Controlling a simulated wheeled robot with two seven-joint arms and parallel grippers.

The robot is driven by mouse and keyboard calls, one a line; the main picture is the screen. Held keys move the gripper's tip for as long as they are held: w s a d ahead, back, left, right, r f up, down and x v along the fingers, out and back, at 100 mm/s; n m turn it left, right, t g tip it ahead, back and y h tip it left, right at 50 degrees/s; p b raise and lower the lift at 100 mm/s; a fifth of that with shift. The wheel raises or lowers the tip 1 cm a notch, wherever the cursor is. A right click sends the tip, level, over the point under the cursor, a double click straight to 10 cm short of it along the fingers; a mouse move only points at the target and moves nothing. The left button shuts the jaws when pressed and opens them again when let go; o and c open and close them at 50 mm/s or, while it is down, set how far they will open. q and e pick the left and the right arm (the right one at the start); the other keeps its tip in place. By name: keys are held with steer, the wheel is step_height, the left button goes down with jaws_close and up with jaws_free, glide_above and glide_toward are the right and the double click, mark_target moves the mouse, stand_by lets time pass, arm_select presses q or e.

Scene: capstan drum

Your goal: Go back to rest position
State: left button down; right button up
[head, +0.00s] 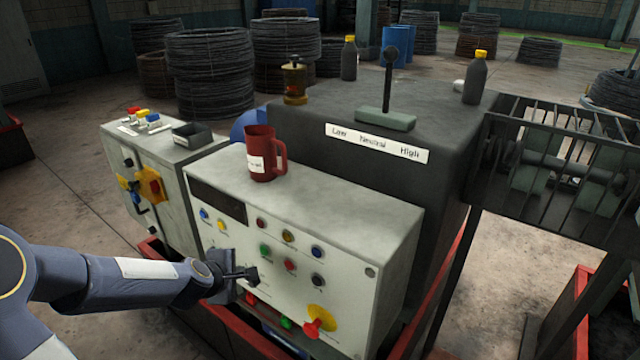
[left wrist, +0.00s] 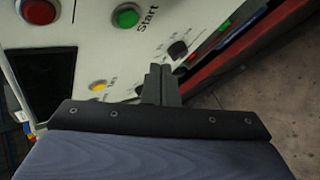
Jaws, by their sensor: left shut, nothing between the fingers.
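My left gripper (head: 250,273) comes in from the left, in front of the lower left of the white control panel (head: 290,255). It is shut and holds nothing. In the left wrist view, the closed fingers (left wrist: 160,80) point at the panel face, near a black knob (left wrist: 177,49). A green button (left wrist: 126,16) marked "Start" and a red button (left wrist: 38,11) also show there. I cannot tell whether the fingertips touch the panel. My right gripper is out of view.
A red mug (head: 261,155) stands on the panel box. Behind it, a dark housing carries a lever (head: 388,85) on a green base, a brass lubricator (head: 294,82) and a bottle (head: 475,80). A smaller control box (head: 160,165) stands to the left. Wire coils (head: 210,75) fill the background.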

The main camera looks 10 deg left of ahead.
arm_select(q)
steer(key=s+d+r+m+g+h, duration=0.1)
steer(key=s+d+r+m+h, duration=0.2)
steer(key=s+d+r+m, duration=0.8)
steer(key=s+f+m+g, duration=0.3)
steer(key=s+m, duration=0.4)
steer(key=s, duration=0.9)
steer(key=shift+d+m+h, duration=0.4)
steer(key=shift+w+r, duration=0.1)
